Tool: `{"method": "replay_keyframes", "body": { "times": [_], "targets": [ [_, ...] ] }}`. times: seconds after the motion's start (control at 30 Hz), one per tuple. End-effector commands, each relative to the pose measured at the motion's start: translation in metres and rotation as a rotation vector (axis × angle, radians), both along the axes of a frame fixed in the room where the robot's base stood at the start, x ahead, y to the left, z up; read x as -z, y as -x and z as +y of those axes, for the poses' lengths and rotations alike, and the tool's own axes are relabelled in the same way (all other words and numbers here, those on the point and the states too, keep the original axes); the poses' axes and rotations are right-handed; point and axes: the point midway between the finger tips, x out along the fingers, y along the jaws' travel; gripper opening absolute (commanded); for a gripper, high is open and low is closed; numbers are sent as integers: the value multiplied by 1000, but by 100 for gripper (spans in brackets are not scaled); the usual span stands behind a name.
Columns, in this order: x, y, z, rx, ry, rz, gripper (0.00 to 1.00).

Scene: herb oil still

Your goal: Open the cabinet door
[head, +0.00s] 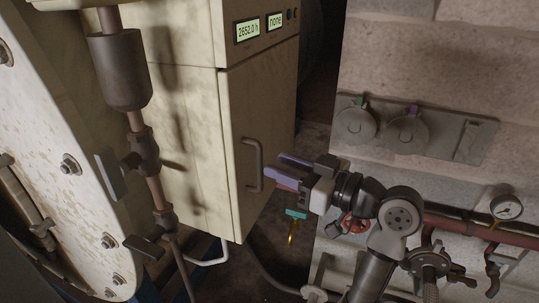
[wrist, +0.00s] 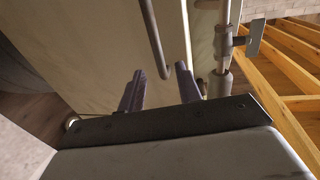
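The cream cabinet (head: 180,130) stands at the centre left of the head view. Its door (head: 268,130), below a display panel, looks shut. A grey bar handle (head: 258,165) runs upright on the door; it also shows in the wrist view (wrist: 155,40). My gripper (head: 276,166) has purple fingers and is open and empty, just right of the handle in the head view. In the wrist view, my gripper (wrist: 160,72) has the handle's lower end showing between its fingertips. The handle seems slightly beyond them; I cannot tell whether they touch.
A brown pipe with a cylinder (head: 120,72) stands left of the cabinet, beside a large pale flanged vessel (head: 50,150). At right, a block wall (head: 440,50) carries a grey plate with round covers (head: 405,135), a red pipe (head: 465,225) and a gauge (head: 507,207).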

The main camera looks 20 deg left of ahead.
Motion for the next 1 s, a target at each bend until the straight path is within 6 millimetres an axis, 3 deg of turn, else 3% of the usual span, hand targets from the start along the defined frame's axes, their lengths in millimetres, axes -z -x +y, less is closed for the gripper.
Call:
{"method": "replay_keyframes", "body": {
  "times": [0.23,0.6,0.87,1.0],
  "targets": [
    [-1,-7,30,-2,0,1,34],
    [0,-8,34,0,0,0,34],
    [0,-8,34,0,0,-1,0],
    [0,-8,34,-1,0,-1,0]
  ]
}}
